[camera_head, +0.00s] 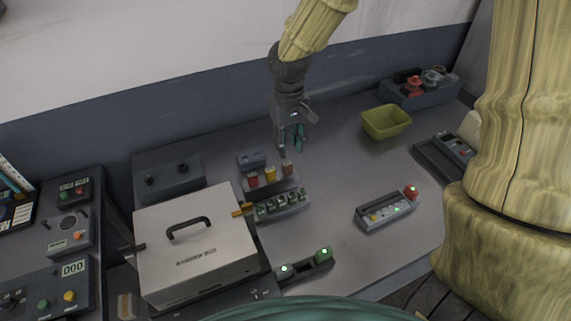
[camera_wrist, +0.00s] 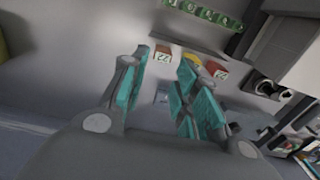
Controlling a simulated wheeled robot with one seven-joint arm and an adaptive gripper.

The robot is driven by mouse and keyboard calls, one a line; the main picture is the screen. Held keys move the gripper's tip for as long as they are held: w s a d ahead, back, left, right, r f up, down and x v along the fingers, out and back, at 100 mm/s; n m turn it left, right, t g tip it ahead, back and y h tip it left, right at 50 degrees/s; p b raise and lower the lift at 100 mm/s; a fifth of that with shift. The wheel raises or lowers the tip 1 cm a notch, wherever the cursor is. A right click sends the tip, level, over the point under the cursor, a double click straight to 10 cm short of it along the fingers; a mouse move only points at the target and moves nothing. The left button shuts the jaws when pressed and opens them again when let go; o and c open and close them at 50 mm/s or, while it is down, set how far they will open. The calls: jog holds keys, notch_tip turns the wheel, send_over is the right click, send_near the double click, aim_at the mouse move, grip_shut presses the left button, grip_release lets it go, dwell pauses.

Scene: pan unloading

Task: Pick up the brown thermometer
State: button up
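Three small block-like items with display faces stand in a row on a grey rack. The brown one, which I take as the brown thermometer (camera_head: 287,167), is at the right end of the row in the head view. In the wrist view the brown thermometer (camera_wrist: 163,53) is at the left end, beyond my fingertips. A yellow item (camera_head: 270,173) is in the middle and a red one (camera_head: 253,180) at the other end. My gripper (camera_head: 289,142) hangs just behind the row, near the brown one. In the wrist view my gripper (camera_wrist: 160,88) has its teal pads apart with nothing between them.
A row of green-marked modules (camera_head: 282,206) lies in front of the rack. A small grey box (camera_head: 251,160) sits behind it. A large metal box (camera_head: 194,240) with a handle stands front left. A yellow-green bin (camera_head: 386,122) is at right. Table between bin and rack is clear.

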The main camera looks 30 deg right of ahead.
aim_at(287, 164)
notch_tip(287, 164, down, 3)
jog(key=shift+w, duration=0.1)
jog(key=shift+a+f+p, duration=0.1)
jog(key=shift+f+p, duration=0.35)
jog(key=shift+f, duration=0.05)
jog(key=shift+a+f+p, duration=0.1)
jog(key=shift+f+p, duration=0.75)
jog(key=shift+f, duration=1.55)
jog(key=shift+s, duration=0.2)
jog(key=c, duration=0.6)
